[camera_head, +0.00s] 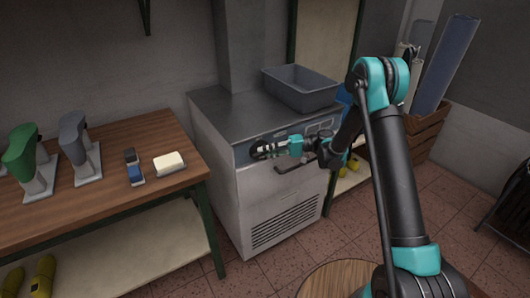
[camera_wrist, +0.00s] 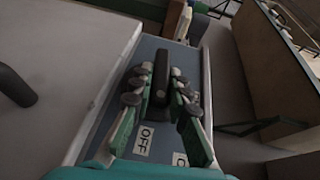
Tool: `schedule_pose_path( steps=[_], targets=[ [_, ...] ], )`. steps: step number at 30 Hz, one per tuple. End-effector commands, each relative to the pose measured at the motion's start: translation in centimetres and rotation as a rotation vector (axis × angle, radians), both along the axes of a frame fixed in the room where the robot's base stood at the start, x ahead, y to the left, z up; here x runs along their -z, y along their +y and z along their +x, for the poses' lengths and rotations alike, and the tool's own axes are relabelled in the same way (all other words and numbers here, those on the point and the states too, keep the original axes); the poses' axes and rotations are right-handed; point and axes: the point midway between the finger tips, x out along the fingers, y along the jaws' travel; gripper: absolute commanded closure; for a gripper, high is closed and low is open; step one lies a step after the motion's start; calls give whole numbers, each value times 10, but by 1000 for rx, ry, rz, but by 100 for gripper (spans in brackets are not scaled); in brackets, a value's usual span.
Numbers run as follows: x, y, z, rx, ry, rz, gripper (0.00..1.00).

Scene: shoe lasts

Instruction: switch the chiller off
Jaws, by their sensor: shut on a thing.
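The chiller (camera_head: 255,190) is a grey cabinet with a metal top, standing right of the wooden bench. Its blue-grey control strip (camera_wrist: 192,62) runs along the upper front. My gripper (camera_head: 260,149) is at the left end of this strip. In the wrist view my gripper (camera_wrist: 160,84) has its fingers on both sides of a black knob (camera_wrist: 161,68), shut on it. A white label reading OFF (camera_wrist: 144,140) is beside the left finger. Other labels are partly covered by the right finger.
A grey bin (camera_head: 302,90) stands on the chiller. The bench (camera_head: 110,185) at left holds green and grey shoe lasts on stands, a small blue-and-black object and a pale block (camera_head: 169,163). A dark handle (camera_wrist: 14,86) sticks out from the chiller's front. A round wooden top (camera_head: 335,280) is in front.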

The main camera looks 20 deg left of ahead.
Motion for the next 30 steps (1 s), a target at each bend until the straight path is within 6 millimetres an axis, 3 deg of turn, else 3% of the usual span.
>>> schedule_pose_path(
  steps=[24, 25, 30],
  targets=[
    [1, 0, 0, 1, 95, 80, 100],
    [1, 0, 0, 1, 95, 80, 83],
    [1, 0, 0, 1, 94, 80, 63]
  ],
)
